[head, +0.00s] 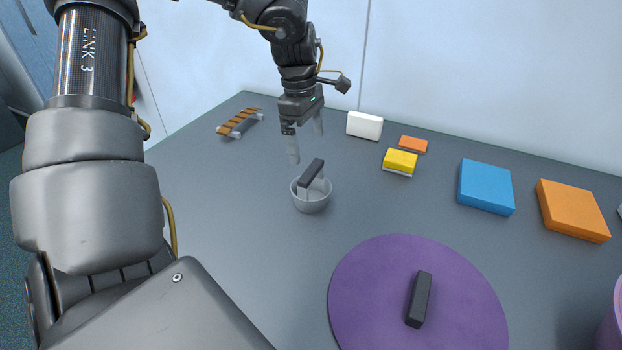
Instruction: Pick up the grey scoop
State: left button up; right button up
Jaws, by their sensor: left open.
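The grey scoop (309,202) stands on the grey table near the middle of the head view. It looks like a small round light-grey cup with a black bar handle across its top. My left gripper (306,143) hangs above and just behind the scoop, fingers pointing down. Its two pale fingers are apart with nothing between them, and they appear clear of the handle. My right gripper is out of view.
A purple disc (370,290) with a black bar (419,299) lies in front. Behind and right are white (364,125), yellow (400,162), small orange (413,145), blue (486,186) and large orange (572,209) blocks. A brown slatted rack (239,122) lies back left.

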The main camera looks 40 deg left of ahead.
aim_at(311, 170)
pick_arm(q)
jog(key=shift+w+d+f, duration=0.1)
jog(key=shift+f, duration=0.1)
jog(key=shift+d+f, duration=0.15)
jog(key=shift+f, duration=1.3)
jog(key=shift+d+f, duration=0.15)
jog(key=shift+f, duration=1.3)
notch_tip(311, 170, down, 4)
jog(key=shift+w+r+p, duration=0.15)
jog(key=shift+p, duration=0.3)
jog(key=shift+d+f, duration=0.1)
jog(key=shift+f, duration=0.45)
jog(key=c, duration=0.7)
notch_tip(311, 170, up, 9)
jog(key=shift+r, duration=0.5)
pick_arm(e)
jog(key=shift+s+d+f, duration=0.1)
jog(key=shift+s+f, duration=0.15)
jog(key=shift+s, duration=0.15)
